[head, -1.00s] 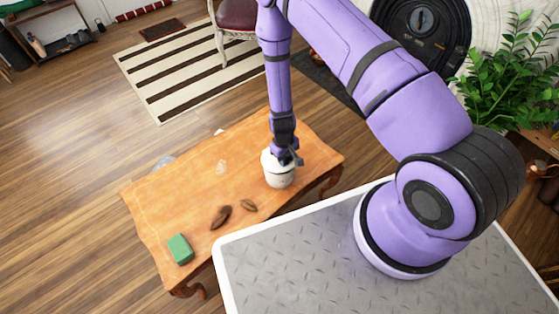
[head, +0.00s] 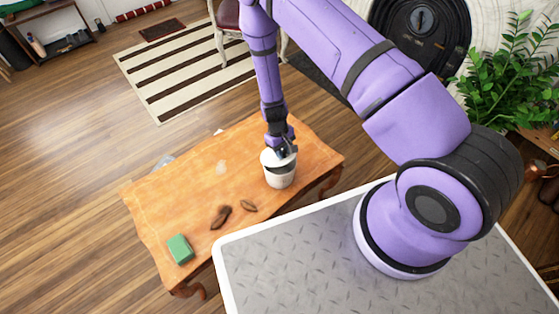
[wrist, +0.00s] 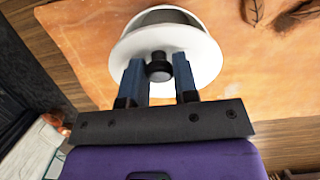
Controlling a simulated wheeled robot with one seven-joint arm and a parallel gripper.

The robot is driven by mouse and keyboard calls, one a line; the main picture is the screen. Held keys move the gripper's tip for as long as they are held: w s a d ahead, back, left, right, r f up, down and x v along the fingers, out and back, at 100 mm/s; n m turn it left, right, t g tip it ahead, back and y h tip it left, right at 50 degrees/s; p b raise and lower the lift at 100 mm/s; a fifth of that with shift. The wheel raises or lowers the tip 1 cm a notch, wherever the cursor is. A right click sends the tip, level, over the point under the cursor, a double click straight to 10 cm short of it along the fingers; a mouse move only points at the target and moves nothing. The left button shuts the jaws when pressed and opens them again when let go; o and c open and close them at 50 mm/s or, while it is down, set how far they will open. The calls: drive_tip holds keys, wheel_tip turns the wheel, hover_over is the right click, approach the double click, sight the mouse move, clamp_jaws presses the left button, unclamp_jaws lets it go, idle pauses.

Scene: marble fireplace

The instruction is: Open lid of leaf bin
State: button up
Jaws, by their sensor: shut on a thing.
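The leaf bin (head: 281,178) is a small white round bin standing on the wooden table near its right end. Its white lid (head: 268,158) is tilted up, and a grey opening shows between lid and bin rim. In the wrist view the lid (wrist: 180,38) carries a dark round knob (wrist: 159,68). My gripper (head: 284,152) is at the lid; in the wrist view its two fingers (wrist: 158,75) are on either side of the knob, shut on it. Part of the lid is hidden behind the gripper in the head view.
The table (head: 175,200) holds brown leaves (head: 221,216), another leaf (head: 248,205) and a green block (head: 180,248) left of the bin. My grey platform edge is close in front of the table.

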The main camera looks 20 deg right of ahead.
drive_tip(key=shift+w+r, duration=0.15)
drive_tip(key=shift+w+a+r+g, duration=0.2)
drive_tip(key=shift+w+r+g, duration=0.3)
drive_tip(key=shift+r+g, duration=0.1)
idle(0.3)
drive_tip(key=shift+w+a+r+g+h, duration=0.25)
drive_tip(key=shift+w+r+g+h, duration=0.2)
drive_tip(key=shift+w+r, duration=0.2)
drive_tip(key=shift+w+a+r+g, duration=0.2)
drive_tip(key=shift+w+r+g, duration=0.2)
drive_tip(key=shift+w+g, duration=0.25)
drive_tip(key=shift+w, duration=0.2)
